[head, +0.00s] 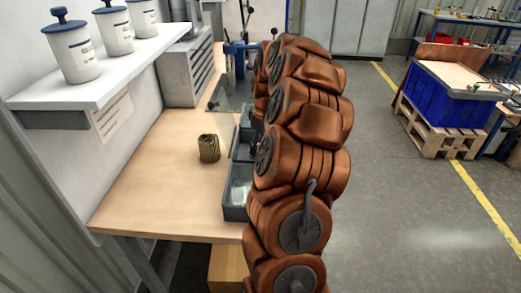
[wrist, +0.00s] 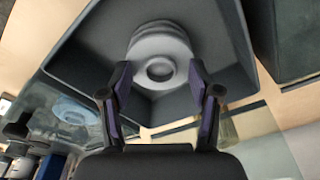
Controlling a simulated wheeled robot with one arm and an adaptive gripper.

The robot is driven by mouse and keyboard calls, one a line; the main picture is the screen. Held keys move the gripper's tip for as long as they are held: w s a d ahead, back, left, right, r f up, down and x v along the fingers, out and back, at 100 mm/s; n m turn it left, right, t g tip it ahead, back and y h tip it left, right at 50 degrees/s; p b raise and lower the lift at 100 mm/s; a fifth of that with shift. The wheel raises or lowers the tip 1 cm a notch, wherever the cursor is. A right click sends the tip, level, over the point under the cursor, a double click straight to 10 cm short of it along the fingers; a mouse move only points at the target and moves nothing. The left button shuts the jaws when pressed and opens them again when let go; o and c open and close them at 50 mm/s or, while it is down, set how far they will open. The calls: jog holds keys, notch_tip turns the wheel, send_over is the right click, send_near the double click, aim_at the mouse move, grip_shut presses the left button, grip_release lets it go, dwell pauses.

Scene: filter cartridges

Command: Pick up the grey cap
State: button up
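The grey cap (wrist: 160,45), round with stepped rims and a hollow centre, lies in a dark grey bin (wrist: 222,20) in the wrist view. My gripper (wrist: 160,76) is open. Its two dark fingers point toward the cap, with the tips apart on either side of its near edge. Nothing is held, and I cannot tell how much height separates the tips from the cap. Part of a grey bin (head: 236,205) shows left of the arm.
A ribbed filter cartridge (head: 208,148) stands on the wooden bench (head: 150,190), left of the bins. A transparent panel (head: 222,96) stands behind it. White canisters (head: 117,32) line a shelf (head: 100,88) above the bench's left side. The bench front is clear.

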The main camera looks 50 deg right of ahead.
jog(key=shift+a+f, duration=0.1)
jog(key=shift+f, duration=0.05)
jog(key=c, duration=0.8)
